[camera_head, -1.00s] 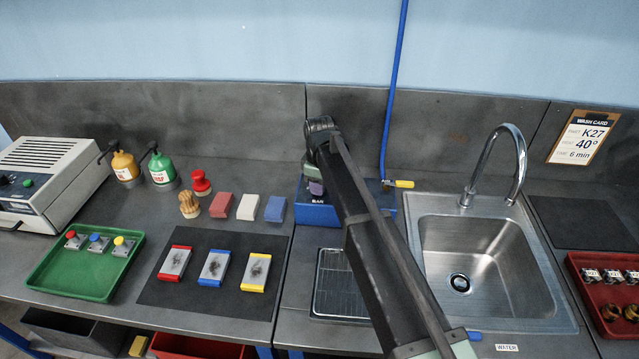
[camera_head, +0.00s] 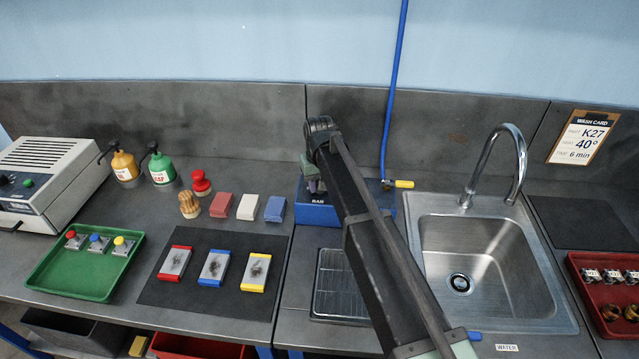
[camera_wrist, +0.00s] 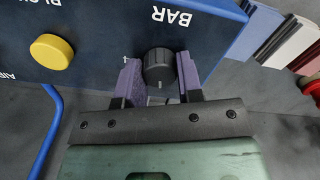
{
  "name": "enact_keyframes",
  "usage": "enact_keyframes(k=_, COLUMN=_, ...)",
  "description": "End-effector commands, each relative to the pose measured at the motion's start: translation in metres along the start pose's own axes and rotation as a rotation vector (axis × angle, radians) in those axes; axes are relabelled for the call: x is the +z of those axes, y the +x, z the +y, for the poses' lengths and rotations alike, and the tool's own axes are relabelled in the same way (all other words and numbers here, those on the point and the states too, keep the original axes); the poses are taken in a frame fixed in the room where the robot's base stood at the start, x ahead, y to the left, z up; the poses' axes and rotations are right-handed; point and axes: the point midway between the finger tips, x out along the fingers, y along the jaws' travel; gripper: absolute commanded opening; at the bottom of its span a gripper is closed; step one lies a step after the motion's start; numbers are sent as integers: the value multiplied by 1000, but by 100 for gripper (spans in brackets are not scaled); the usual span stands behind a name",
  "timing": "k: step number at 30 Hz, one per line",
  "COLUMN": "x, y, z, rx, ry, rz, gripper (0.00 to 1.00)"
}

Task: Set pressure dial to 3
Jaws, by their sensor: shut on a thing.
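My gripper (camera_wrist: 159,80) is shut on the knob, one purple finger on each side. A small white 4 shows beside the left finger; the other scale marks are hidden by the fingers. I cannot read the dial's setting. In the head view the blue box (camera_head: 318,215) stands at the back of the bench, and my gripper (camera_head: 312,178) is mostly hidden behind my arm.
A yellow knob (camera_wrist: 51,51) sits on the same box, near a blue hose (camera_wrist: 45,135). In the head view, a yellow-handled valve (camera_head: 404,184) and a sink (camera_head: 480,250) lie to the right. Coloured blocks (camera_head: 248,207) stand left of the box, and a wire rack (camera_head: 340,285) lies in front.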

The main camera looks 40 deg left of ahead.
Motion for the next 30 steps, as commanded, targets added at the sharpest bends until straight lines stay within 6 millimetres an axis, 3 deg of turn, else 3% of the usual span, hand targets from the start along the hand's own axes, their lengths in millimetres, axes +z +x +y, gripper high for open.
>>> enact_keyframes(k=18, x=0, y=0, z=0, rx=0, ry=573, rz=-1, gripper=10)
enact_keyframes(k=30, x=0, y=0, z=0, rx=0, ry=828, rz=-1, gripper=10)
